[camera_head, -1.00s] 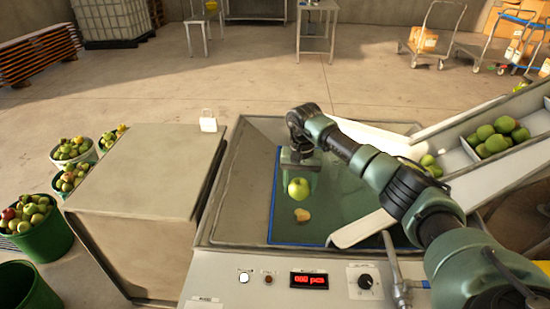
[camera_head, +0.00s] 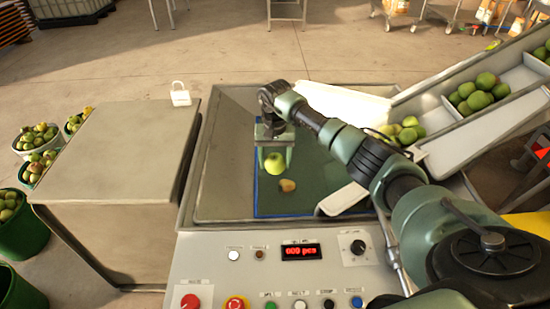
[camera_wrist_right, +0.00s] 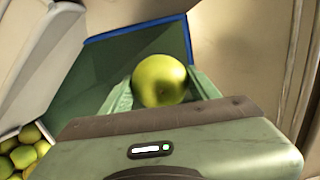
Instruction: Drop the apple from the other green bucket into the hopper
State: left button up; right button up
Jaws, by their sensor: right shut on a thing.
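My right gripper (camera_head: 275,157) is shut on a yellow-green apple (camera_head: 274,164), above the green belt with blue edges (camera_head: 310,195). In the right wrist view the apple (camera_wrist_right: 160,80) sits between the two green fingers (camera_wrist_right: 160,92). A green bucket (camera_head: 22,236) full of apples stands on the floor at the left. Another green bucket (camera_head: 28,292) is cut off by the lower left edge, with no apples visible in it. I cannot tell for sure which part is the hopper. My left gripper is not in view.
A tan, rounded piece (camera_head: 288,185) lies on the belt near the apple. A sloped chute (camera_head: 450,118) with green apples is at the right. A control panel (camera_head: 250,270) with buttons lies in front. A bare-topped cabinet (camera_head: 120,150) with a white padlock shape (camera_head: 180,95) stands left.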

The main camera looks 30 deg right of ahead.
aim_at(275, 157)
jog(key=o, duration=1.4)
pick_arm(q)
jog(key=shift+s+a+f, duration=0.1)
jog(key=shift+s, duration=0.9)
pick_arm(e)
jog(key=shift+o, duration=1)
notch_tip(275, 157, up, 7)
jog(key=shift+f+b, duration=0.15)
jog(key=shift+b, duration=0.45)
jog(key=shift+r, duration=0.6)
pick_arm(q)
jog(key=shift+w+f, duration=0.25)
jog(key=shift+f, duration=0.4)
